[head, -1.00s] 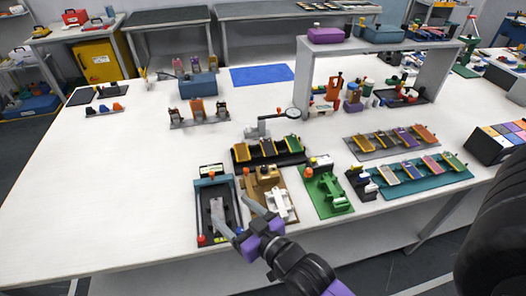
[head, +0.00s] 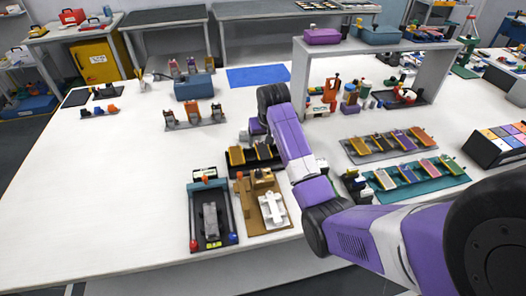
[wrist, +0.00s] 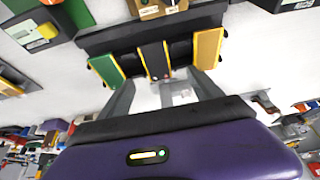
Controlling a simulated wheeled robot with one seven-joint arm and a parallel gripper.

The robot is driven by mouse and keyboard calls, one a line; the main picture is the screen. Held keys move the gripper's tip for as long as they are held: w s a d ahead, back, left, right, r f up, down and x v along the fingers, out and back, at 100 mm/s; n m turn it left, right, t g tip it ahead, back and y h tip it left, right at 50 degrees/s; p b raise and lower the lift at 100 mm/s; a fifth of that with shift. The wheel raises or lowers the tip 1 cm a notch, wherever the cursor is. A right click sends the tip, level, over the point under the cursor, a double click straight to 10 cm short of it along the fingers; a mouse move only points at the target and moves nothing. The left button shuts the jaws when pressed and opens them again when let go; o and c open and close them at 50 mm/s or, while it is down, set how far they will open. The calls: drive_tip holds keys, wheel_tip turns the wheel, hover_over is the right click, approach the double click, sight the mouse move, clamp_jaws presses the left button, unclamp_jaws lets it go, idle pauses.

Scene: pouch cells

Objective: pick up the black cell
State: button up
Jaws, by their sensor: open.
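The black cell (wrist: 155,60) has a yellow edge and sits in the middle of a dark rack (wrist: 150,37), between a green cell (wrist: 107,70) and an orange-tan cell (wrist: 208,47). In the head view the black cell (head: 263,152) shows in the rack beside the yellow-orange cell (head: 237,156). My gripper (wrist: 163,80) is open and empty, with its fingers toward the near end of the black cell, one to each side. The exact gap to the cell is hard to tell. In the head view my arm hides part of the rack's right side.
A black tray with a grey fixture (head: 209,220) and a tan fixture with a white part (head: 272,210) stand in front of the rack. Two more cell racks, grey (head: 362,157) and teal (head: 385,193), lie to the right.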

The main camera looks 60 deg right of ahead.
sight(263, 150)
drive_tip(key=shift+d+f, duration=0.15)
drive_tip(key=shift+d, duration=0.05)
drive_tip(key=shift+s+p+x, duration=0.2)
drive_tip(key=shift+p+x, duration=0.35)
drive_tip(key=shift+x, duration=3)
drive_tip(key=c, duration=1.4)
